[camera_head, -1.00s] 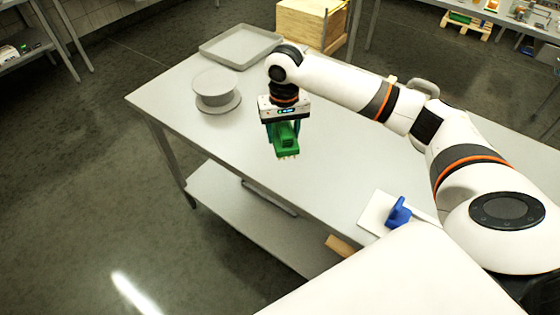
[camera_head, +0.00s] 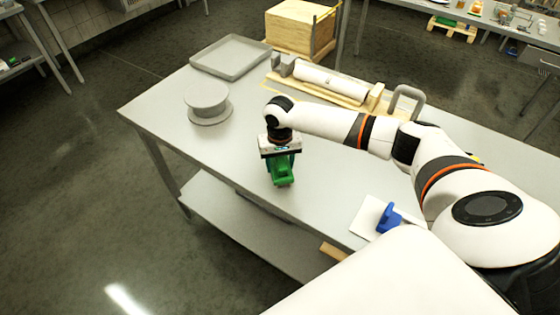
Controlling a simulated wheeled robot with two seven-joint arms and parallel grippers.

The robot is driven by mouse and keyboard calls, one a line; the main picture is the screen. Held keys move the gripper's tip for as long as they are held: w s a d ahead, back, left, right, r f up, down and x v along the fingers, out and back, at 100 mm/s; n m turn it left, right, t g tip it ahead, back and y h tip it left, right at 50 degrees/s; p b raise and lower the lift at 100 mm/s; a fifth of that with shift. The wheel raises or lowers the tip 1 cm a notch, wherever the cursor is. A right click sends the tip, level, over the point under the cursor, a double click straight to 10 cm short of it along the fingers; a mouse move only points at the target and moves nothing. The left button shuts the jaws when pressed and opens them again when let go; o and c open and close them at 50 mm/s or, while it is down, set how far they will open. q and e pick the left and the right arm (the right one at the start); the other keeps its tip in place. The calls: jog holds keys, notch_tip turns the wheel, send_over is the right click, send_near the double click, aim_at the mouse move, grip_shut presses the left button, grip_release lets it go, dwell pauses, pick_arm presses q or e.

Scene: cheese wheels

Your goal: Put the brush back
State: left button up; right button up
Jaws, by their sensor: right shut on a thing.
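The green brush (camera_head: 282,172) is in my right gripper (camera_head: 280,158), whose jaws are shut on it. The gripper points down over the near part of the grey table (camera_head: 170,115), left of the white board. Whether the brush touches the table top cannot be told. Its bristles are hidden from this angle. My left gripper is not in view.
A grey round stand (camera_head: 207,102) and a grey tray (camera_head: 231,57) are at the table's left and back. Behind my right arm lies a wooden board (camera_head: 272,77) with a white cylinder (camera_head: 330,81). A blue-handled tool (camera_head: 389,218) lies on a white board (camera_head: 366,216) at front.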

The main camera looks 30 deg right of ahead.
jog(key=o, duration=0.9)
jog(key=shift+o, duration=0.2)
notch_tip(320, 180, up, 12)
jog(key=shift+r+b, duration=0.1)
jog(key=shift+b, duration=1.05)
